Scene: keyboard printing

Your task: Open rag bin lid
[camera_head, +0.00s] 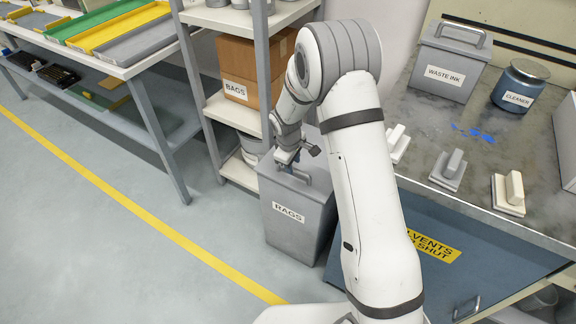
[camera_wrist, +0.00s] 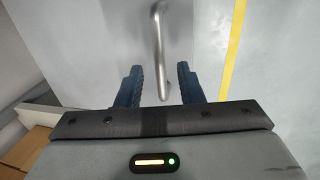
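The grey rag bin (camera_head: 288,235), labelled RAGS, stands on the floor between the shelf rack and the bench. Its lid (camera_head: 318,190) looks shut, with a metal handle on top, partly hidden by my arm. My gripper (camera_head: 287,160) is over the lid at the handle, pointing down. In the wrist view the two dark blue fingers of my gripper (camera_wrist: 160,82) are apart. The bar handle (camera_wrist: 158,40) runs lengthwise into the gap between them, touching neither finger as far as I can see. How deep the fingertips sit around the handle is unclear.
A shelf rack (camera_head: 262,55) with a BAGS box (camera_head: 250,75) stands close behind and left of the bin. The bench (camera_head: 480,185) at right holds a WASTE INK container (camera_head: 448,70), a CLEANER jar (camera_head: 520,88) and several blocks. Floor at left is clear.

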